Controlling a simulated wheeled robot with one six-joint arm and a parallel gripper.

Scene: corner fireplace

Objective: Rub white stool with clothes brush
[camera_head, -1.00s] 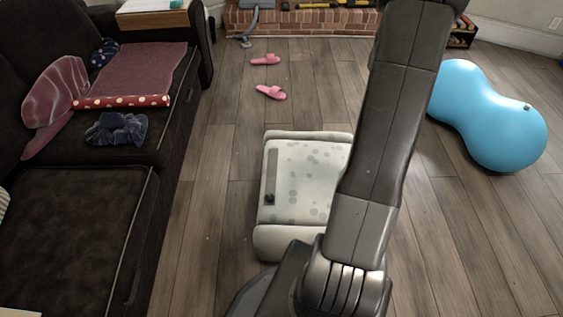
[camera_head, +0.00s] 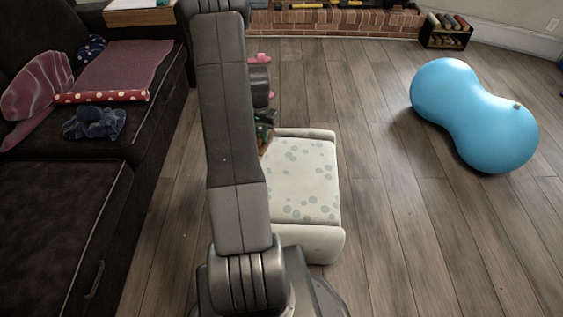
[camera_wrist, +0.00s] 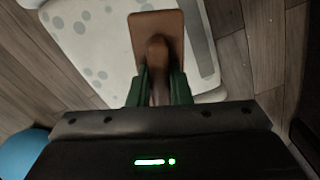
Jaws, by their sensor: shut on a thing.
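The white stool (camera_head: 308,185), padded and grey-spotted, stands on the wood floor in the middle of the head view. My arm covers its left part. The clothes brush (camera_wrist: 172,22) has a flat brown back and a darker handle. My gripper (camera_wrist: 158,78) is shut on the handle between green fingers. In the wrist view the brush overlaps the stool's spotted top (camera_wrist: 85,40). I cannot tell whether it touches; its bristles are hidden. In the head view my gripper (camera_head: 265,128) is partly hidden behind my arm, at the stool's far left corner.
A dark sofa (camera_head: 60,215) with cloths runs along the left. A blue peanut-shaped ball (camera_head: 475,115) lies at the right. A brick hearth (camera_head: 335,22) and a small rack (camera_head: 446,32) stand at the back. The floor right of the stool is clear.

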